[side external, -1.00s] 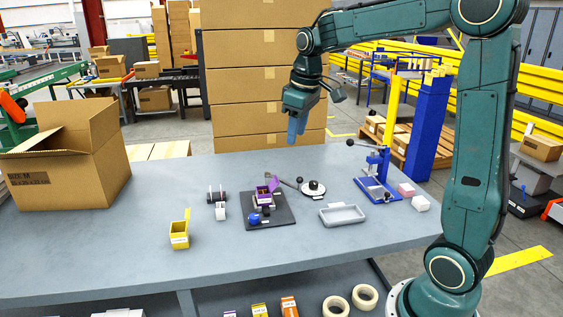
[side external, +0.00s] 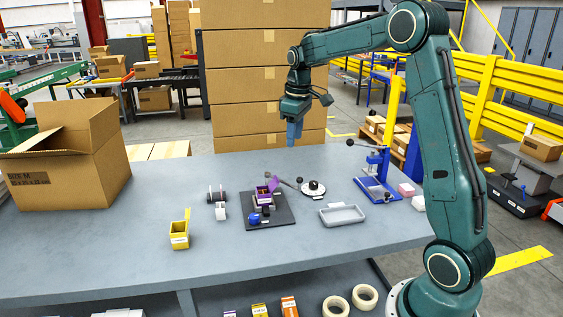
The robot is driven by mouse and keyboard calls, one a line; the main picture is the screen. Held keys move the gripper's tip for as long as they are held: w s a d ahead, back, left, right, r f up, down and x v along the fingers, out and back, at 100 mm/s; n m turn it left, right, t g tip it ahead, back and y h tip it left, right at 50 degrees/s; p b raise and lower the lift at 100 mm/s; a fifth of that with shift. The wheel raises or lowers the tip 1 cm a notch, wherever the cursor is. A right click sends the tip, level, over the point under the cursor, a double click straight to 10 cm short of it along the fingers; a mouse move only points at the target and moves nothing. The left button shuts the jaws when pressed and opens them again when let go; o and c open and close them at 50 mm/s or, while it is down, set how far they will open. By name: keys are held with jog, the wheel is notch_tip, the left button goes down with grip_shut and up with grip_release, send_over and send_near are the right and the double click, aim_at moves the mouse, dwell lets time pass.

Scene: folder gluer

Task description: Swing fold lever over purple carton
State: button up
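The small purple carton (side external: 263,197) stands upright with its flap raised, in a holder on a dark base plate (side external: 283,217) near the middle of the table. A dark lever bar (side external: 286,183), seemingly the fold lever, points away behind and right of the carton, with a black knob (side external: 299,180) near its far end. It is not over the carton. My gripper (side external: 294,141), with blue fingers, hangs in the air above and behind the lever, apart from everything. The fingers overlap from this side, so their opening is unclear. I see nothing held.
A black-and-white round piece (side external: 313,188) lies close to the lever. A grey tray (side external: 342,215) and a blue press-like stand (side external: 377,177) are to the right. A yellow carton (side external: 179,234) and a small white-and-black item (side external: 220,205) are left. The table's front is clear.

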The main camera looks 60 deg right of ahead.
send_over(300, 180)
notch_tip(300, 180, down, 6)
jog(key=shift+w+d+f+g+y, duration=0.3)
jog(key=shift+d+f+g, duration=0.15)
jog(key=shift+f+g, duration=0.05)
jog(key=shift+f, duration=0.2)
jog(key=shift+f, duration=6.7)
grip_shut()
